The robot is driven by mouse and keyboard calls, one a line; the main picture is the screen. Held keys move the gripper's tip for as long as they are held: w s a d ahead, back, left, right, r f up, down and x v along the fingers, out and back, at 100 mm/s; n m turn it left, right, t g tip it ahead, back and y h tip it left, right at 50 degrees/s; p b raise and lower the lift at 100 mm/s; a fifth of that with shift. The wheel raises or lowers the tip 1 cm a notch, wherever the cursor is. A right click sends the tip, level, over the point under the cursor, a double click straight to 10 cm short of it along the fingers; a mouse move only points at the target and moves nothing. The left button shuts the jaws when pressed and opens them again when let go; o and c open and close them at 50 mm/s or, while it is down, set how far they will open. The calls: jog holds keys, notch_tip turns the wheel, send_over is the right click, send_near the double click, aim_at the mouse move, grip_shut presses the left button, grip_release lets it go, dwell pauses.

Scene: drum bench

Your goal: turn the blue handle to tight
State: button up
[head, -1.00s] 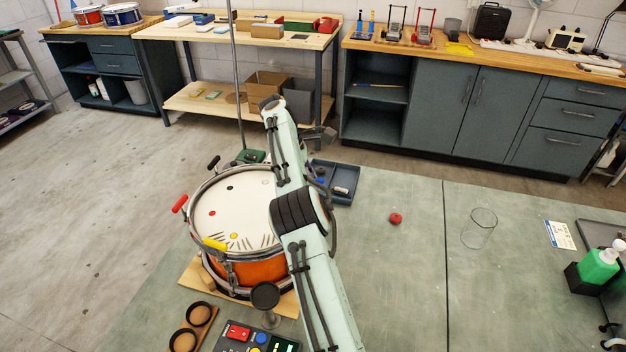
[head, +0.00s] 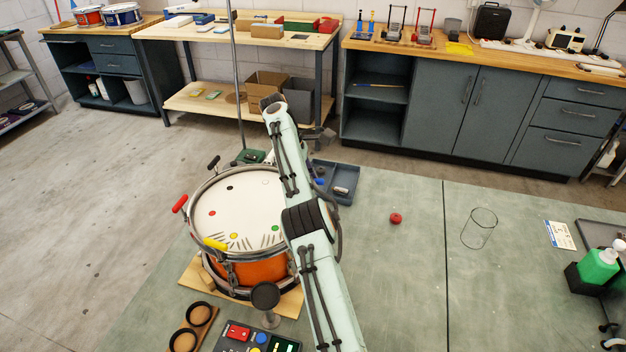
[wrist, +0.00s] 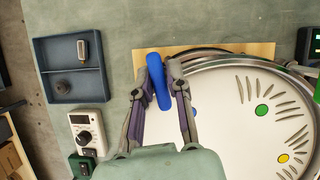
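The blue handle (wrist: 158,80) is a rounded bar at the drum's rim, seen slanted in the wrist view. My gripper (wrist: 160,68) has its two fingers drawn close on either side of the handle, near its upper end. Whether both fingers press on it cannot be made out. The drum (wrist: 225,125) has a white head and metal hoop; in the head view its orange shell (head: 262,272) shows. In the head view my arm covers the gripper and most of the drum's right side.
A grey-blue tray (wrist: 45,70) with small parts lies beside the drum. A white dial box (wrist: 90,130) stands near my gripper. The red (head: 180,203), black (head: 213,162) and yellow (head: 215,244) handles stand around the rim.

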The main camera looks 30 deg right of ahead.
jog(key=shift+o, duration=1.3)
